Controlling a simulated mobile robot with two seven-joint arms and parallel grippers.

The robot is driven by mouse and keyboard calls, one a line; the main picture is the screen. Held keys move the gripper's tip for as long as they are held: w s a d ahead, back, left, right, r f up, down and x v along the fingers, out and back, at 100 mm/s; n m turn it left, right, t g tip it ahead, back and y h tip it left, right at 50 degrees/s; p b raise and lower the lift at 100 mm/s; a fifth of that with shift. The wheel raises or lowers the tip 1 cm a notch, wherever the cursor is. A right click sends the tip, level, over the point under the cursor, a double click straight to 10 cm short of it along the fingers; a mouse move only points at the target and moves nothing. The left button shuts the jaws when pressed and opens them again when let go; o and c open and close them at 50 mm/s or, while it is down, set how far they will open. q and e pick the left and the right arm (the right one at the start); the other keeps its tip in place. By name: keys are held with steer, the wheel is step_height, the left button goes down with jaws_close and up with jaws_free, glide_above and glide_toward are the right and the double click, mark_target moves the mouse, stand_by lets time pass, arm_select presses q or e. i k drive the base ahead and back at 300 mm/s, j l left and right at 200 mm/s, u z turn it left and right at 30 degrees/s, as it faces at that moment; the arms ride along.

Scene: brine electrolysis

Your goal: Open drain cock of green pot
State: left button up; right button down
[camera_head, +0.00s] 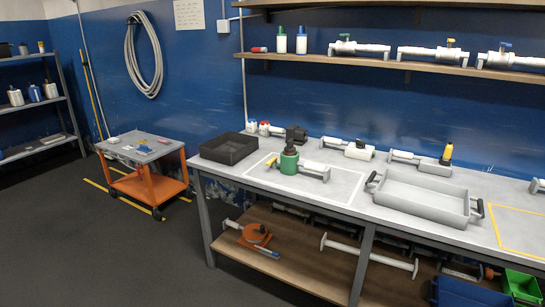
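The green pot (289,161) stands upright on the left part of the long workbench, inside a pale outlined rectangle. It has a dark top. A light grey fitting (314,170) lies close to its right side. A small yellow piece (271,163) shows at its left. Which of these is the drain cock, and whether it is open, is too small to tell. Neither of my grippers is in view.
The workbench (345,192) also bears a black tray (229,148) left of the pot and a grey handled tray (422,197) to the right. Wall shelves (400,65) hang above. An orange cart (146,174) stands left, with open floor in front.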

mark_target(288, 165)
steer(key=i+j, duration=0.2)
steer(key=i, duration=0.2)
steer(key=i+j, duration=0.2)
steer(key=i, duration=0.2)
steer(key=i+j, duration=0.2)
steer(key=i, duration=0.2)
